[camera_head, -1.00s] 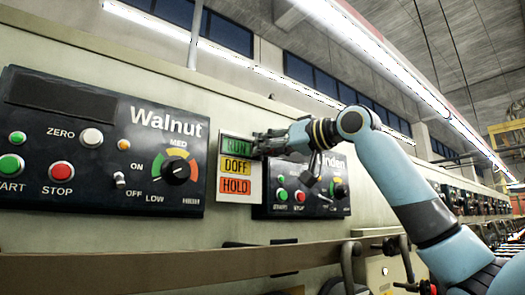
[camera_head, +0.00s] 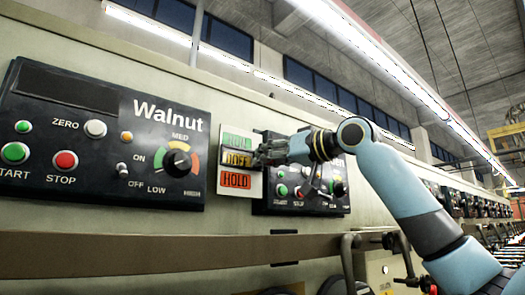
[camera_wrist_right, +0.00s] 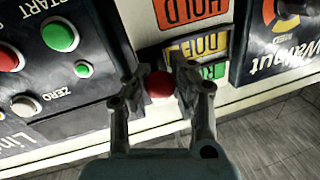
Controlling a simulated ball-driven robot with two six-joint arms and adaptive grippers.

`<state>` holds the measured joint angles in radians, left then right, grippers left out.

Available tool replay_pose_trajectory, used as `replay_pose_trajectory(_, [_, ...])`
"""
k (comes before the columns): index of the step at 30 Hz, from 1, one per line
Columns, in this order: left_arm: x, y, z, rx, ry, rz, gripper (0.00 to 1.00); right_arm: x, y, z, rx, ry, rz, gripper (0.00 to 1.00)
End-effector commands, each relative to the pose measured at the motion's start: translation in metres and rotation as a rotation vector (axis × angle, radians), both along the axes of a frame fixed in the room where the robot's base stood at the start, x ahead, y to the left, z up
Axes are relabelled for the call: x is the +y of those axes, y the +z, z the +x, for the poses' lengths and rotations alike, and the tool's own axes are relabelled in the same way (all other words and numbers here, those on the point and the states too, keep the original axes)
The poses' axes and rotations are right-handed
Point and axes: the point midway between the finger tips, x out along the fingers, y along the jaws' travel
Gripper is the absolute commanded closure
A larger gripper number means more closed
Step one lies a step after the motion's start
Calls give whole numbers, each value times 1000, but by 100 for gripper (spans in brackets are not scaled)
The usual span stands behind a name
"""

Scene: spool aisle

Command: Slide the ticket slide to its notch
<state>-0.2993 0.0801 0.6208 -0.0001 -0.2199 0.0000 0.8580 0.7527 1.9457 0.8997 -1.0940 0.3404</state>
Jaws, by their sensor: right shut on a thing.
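The ticket board (camera_head: 254,187) is a pale upright plate between two dark panels, with green RUN at the top, yellow DOFF (camera_head: 238,159) in the middle and orange HOLD (camera_head: 236,181) at the bottom. The ticket slide shows as a dark frame around DOFF; in the upside-down right wrist view its frame (camera_wrist_right: 171,53) surrounds the yellow field. My right gripper (camera_head: 260,154) is at the board's right edge, level with DOFF. In the wrist view, its fingers are shut on a red ball knob (camera_wrist_right: 160,84) beside the frame. The notch cannot be made out. My left gripper is not in view.
The Walnut panel (camera_head: 95,140) with buttons, switch and dial is left of the board. A second panel (camera_head: 300,200), partly hidden by my right arm, is close on the right. A long brown rail (camera_head: 150,255) runs below both.

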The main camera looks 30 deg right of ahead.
Motion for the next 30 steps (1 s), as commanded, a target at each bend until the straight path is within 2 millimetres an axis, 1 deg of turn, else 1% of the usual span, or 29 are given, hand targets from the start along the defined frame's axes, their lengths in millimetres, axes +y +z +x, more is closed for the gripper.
replay_pose_trajectory(1, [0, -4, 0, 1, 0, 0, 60, 0, -4, 0, 0, 0, 0, 100])
replay_pose_trajectory(18, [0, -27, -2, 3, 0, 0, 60, 0, -36, 0, 0, 1, 0, 100])
replay_pose_trajectory(27, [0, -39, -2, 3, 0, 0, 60, 0, -51, 0, -1, 1, 0, 100])
replay_pose_trajectory(30, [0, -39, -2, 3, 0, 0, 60, 0, -53, 0, -1, 1, 0, 100])
